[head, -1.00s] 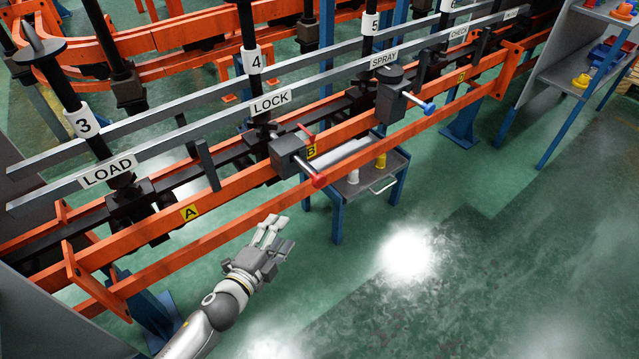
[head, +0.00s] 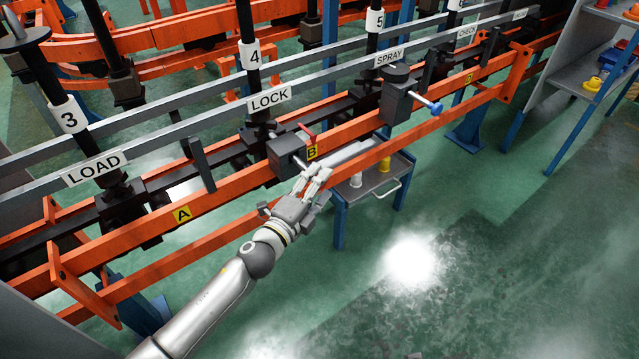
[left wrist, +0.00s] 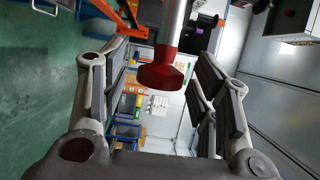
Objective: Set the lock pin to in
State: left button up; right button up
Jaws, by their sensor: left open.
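The lock pin's grey housing (head: 287,152) sits on the orange rail under the LOCK sign (head: 270,98), with a small red part (head: 306,133) on its top. The pin's red knob (left wrist: 165,74) shows in the left wrist view at the end of a pale shaft (left wrist: 174,25). My left gripper (head: 318,178) is open in front of the housing. Its fingers stand on either side of the knob, with visible gaps, and it holds nothing. In the head view the hand hides the knob. My right gripper is in neither view.
The SPRAY station's housing (head: 396,101) with a blue knob (head: 435,107) is to the right. A lower orange rail (head: 215,247) runs close by my left forearm. A grey cart (head: 376,182) with white and yellow parts stands behind the hand. The floor at right is clear.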

aim_at(293, 157)
pick_arm(q)
jog(key=shift+w+d, duration=0.2)
jog(key=shift+w, duration=0.15)
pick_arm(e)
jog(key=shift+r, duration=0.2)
pick_arm(q)
jog(key=shift+c, duration=0.5)
grip_shut()
jog(key=w+a, duration=0.2)
jog(key=shift+w, duration=0.35)
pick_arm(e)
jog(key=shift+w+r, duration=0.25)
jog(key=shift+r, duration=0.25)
pick_arm(q)
grip_release()
jog(key=shift+o, duration=0.5)
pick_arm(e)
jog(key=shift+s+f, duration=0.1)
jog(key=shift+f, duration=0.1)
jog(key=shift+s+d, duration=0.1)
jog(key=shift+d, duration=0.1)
